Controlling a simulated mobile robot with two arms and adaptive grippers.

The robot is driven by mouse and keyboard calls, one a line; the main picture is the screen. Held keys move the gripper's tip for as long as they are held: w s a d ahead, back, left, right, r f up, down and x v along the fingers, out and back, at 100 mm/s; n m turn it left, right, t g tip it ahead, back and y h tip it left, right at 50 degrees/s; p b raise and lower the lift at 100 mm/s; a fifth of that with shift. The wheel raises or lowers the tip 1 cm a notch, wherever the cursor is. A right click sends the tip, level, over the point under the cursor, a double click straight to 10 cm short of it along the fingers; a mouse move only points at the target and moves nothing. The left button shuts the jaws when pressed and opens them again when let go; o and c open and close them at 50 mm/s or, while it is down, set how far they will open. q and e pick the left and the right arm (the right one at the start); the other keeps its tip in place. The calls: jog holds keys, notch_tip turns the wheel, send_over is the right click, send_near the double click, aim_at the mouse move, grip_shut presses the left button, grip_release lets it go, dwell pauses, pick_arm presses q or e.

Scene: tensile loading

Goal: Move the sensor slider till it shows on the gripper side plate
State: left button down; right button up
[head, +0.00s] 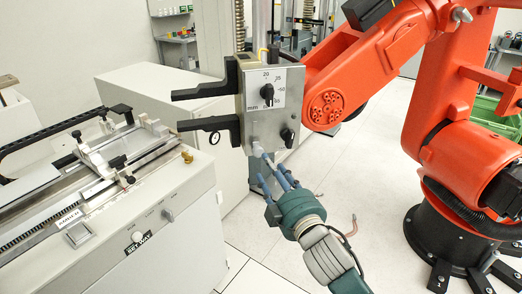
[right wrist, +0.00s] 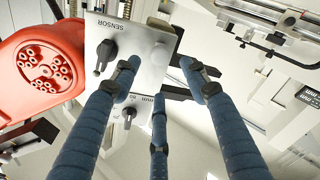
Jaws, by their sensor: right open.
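The gripper side plate (head: 287,77) is a grey upright panel with a mm scale, an upper black knob (head: 267,92) and a lower black knob (head: 288,136). The lower knob also shows in the right wrist view (right wrist: 104,55), near the word SENSOR. A pale stub (right wrist: 160,52), possibly the sensor slider, projects from the plate; it shows low on the plate in the head view (head: 257,149). My right gripper (head: 268,168), with blue fingers, is open just below and in front of the stub. Its fingers are spread in the right wrist view (right wrist: 165,85); contact cannot be told. My left gripper is not in view.
Two black jaws (head: 205,91) project left from the plate. An orange robot arm (head: 365,65) stands close on the right. A grey bench machine (head: 150,235) with a black rail fills the left. Pale open floor (head: 345,175) lies between.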

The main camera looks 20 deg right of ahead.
aim_at(259, 153)
jog(key=w, duration=0.3)
jog(key=w+p, duration=0.1)
jog(key=w, duration=0.2)
jog(key=w+p, duration=0.1)
jog(key=w, duration=0.1)
jog(key=shift+w+a, duration=0.3)
jog(key=shift+w, duration=0.1)
jog(key=shift+w+p, duration=0.3)
jog(key=shift+c, duration=0.6)
